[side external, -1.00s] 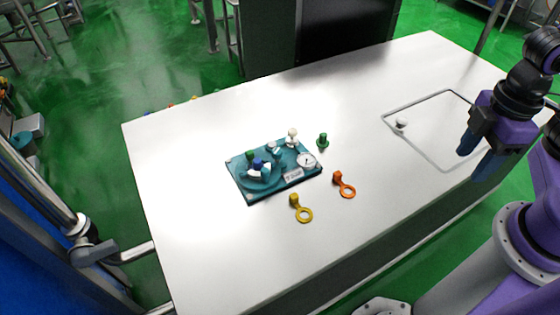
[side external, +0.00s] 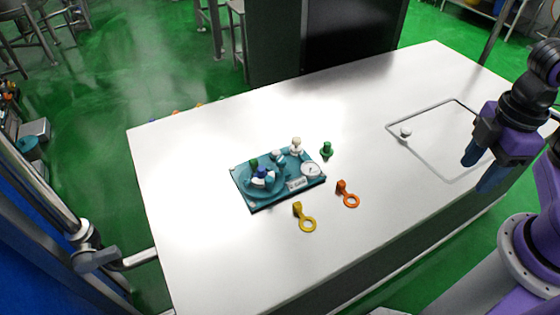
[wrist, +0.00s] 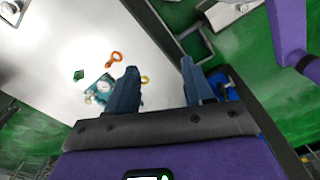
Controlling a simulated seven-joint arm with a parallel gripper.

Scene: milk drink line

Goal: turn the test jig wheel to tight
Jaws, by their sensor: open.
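The test jig is a teal plate (side external: 256,203) on the white table, left of centre in the side external view. On its left part is a round wheel (side external: 262,179) with white and blue parts and a green knob behind it. A white dial gauge (side external: 311,170) sits at its right end. Whether the wheel is tight cannot be read. My gripper (side external: 479,167) is at the far right, above the table's right part, well apart from the jig. Its blue fingers are open and empty in the wrist view (wrist: 158,85). There the jig (wrist: 96,92) is partly hidden behind a finger.
A yellow ring tag (side external: 307,224) and an orange ring tag (side external: 350,200) lie in front of the jig. A green knobbed piece (side external: 326,149) stands to its right. A grey outlined panel with a white knob (side external: 405,132) is set at the table's right.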

